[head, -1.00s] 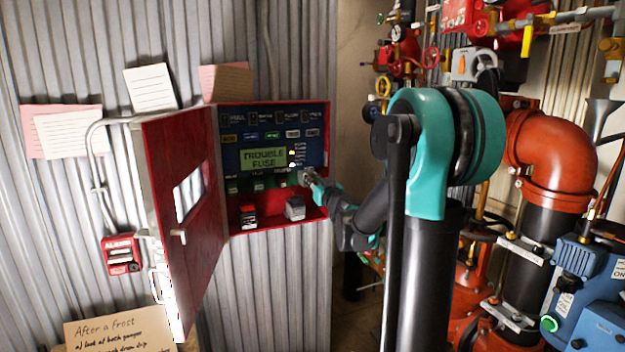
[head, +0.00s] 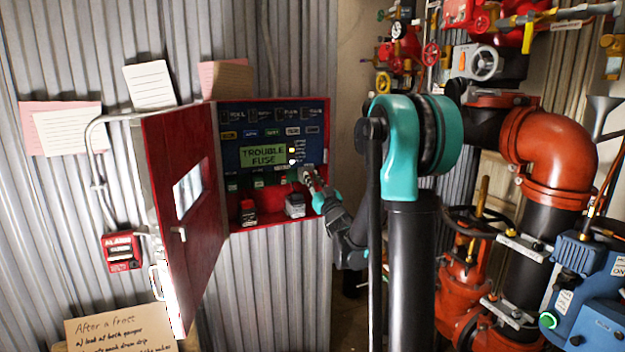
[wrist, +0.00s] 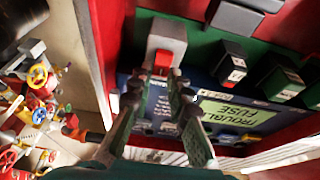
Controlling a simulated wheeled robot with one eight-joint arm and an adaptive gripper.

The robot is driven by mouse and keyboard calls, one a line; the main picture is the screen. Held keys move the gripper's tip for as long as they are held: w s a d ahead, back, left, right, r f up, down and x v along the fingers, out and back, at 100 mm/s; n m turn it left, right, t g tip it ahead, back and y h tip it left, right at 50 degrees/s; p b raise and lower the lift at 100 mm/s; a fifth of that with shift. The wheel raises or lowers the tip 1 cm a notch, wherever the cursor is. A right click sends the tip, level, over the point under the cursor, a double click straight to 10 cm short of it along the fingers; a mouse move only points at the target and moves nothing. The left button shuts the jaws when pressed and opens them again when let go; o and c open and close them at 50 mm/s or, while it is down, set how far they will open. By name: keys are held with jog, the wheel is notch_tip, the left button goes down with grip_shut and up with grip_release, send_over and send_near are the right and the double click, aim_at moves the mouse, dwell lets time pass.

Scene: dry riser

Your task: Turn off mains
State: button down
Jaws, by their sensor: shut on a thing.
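The open red cabinet (head: 323,135) on the corrugated wall holds a dark blue panel with a green display (head: 263,156) reading "TROUBLE FUSE". A row of small switches on a green strip (head: 245,181) runs below the display. My gripper (head: 307,172) is at the right end of that row. In the wrist view its two fingers (wrist: 158,78) are shut on the red-tipped lever of a grey switch block (wrist: 167,37). Neighbouring dark switches (wrist: 232,62) stand apart from the fingers. The gripper hides most of the held switch in the head view.
The red cabinet door (head: 186,220) stands open at the left. Two small blocks, one red and black (head: 248,212) and one grey (head: 295,205), are at the cabinet's bottom. Red pipes and valves (head: 548,150) crowd the right side. A red alarm box (head: 122,252) hangs left.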

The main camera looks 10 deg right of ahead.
jog(key=c, duration=1.4)
grip_release()
jog(key=shift+c, duration=0.2)
jog(key=v, duration=1.2)
